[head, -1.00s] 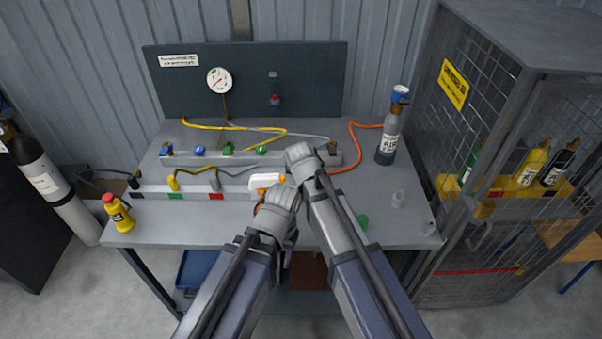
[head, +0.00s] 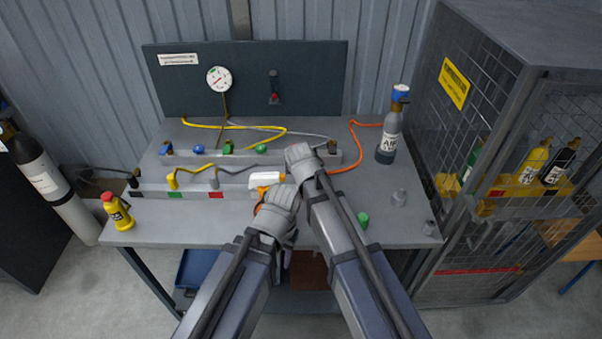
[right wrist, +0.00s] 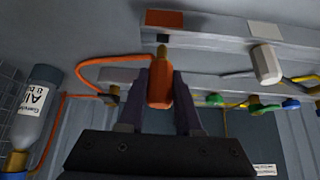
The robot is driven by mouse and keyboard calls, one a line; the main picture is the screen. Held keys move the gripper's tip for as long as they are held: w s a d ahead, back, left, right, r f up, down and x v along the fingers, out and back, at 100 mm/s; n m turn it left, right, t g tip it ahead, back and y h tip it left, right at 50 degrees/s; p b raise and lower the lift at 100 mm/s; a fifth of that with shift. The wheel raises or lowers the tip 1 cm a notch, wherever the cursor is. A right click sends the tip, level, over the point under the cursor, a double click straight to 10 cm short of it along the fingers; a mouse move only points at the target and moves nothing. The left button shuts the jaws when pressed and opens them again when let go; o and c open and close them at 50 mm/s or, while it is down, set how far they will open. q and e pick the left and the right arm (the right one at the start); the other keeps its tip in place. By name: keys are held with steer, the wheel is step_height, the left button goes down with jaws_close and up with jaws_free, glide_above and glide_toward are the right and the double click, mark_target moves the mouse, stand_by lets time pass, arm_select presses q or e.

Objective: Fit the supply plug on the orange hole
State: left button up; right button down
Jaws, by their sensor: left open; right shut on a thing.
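In the right wrist view, my right gripper (right wrist: 160,90) is shut on the orange supply plug (right wrist: 160,88). Its brass tip points at the rail below an orange tag (right wrist: 165,19). A dark spot, seemingly the orange hole, is right at the tip; I cannot tell if the tip is inside. An orange hose (right wrist: 85,68) loops beside the plug. In the head view, my right gripper (head: 302,160) is over the rails and hides the plug. My left gripper (head: 272,206) is open, in front of the front rail, its fingers mostly hidden.
A white plug (head: 266,180) sits beside the grippers on the front rail, with grey (head: 214,179) and yellow (head: 173,179) plugs further left.

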steer(key=shift+f+b, duration=0.4)
steer(key=shift+f+b, duration=0.7)
steer(key=shift+b, duration=0.05)
steer(key=shift+f+b, duration=0.85)
stand_by(1.0)
steer(key=c, duration=0.5)
jaws_free()
steer(key=shift+r, duration=0.15)
